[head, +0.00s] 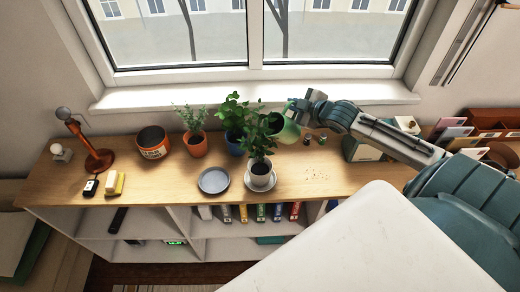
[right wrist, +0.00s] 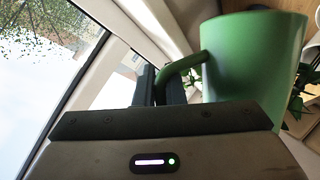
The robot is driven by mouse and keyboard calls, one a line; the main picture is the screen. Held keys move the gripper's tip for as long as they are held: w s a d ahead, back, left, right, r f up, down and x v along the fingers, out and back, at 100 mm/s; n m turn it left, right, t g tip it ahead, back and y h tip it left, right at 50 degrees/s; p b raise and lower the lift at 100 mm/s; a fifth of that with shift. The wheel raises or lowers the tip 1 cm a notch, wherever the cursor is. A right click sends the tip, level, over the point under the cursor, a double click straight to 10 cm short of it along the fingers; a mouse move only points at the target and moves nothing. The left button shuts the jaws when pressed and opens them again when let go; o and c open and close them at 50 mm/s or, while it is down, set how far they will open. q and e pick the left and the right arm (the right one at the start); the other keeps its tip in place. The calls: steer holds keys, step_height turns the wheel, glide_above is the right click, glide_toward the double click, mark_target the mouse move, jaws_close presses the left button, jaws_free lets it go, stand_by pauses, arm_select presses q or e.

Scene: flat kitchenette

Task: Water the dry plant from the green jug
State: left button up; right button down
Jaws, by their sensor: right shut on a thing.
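The green jug (head: 288,131) is up by the window side of the counter, just right of the leafy plants, and looks tilted. In the right wrist view the jug (right wrist: 253,60) fills the upper right, with its handle between my fingers. My right gripper (head: 298,108) is shut on the handle. A dark-leaved plant in a white pot (head: 260,174) stands on a white saucer, left of and nearer than the jug. A bushy plant stands in a blue pot (head: 235,146), and a paler, sparser one in a terracotta pot (head: 195,147). No water stream shows. My left gripper is out of view.
A grey-blue plate (head: 214,181) lies left of the white pot. An orange tin (head: 152,143) and an orange lamp (head: 98,160) stand farther left.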

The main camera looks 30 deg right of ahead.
step_height(320, 180, down, 12)
steer(key=d+m+y+b, duration=0.1)
steer(key=m+y+b, duration=0.3)
steer(key=b, duration=1.5)
steer(key=shift+w+d+f+m+g, duration=0.2)
steer(key=shift+w+d+m+g, duration=0.2)
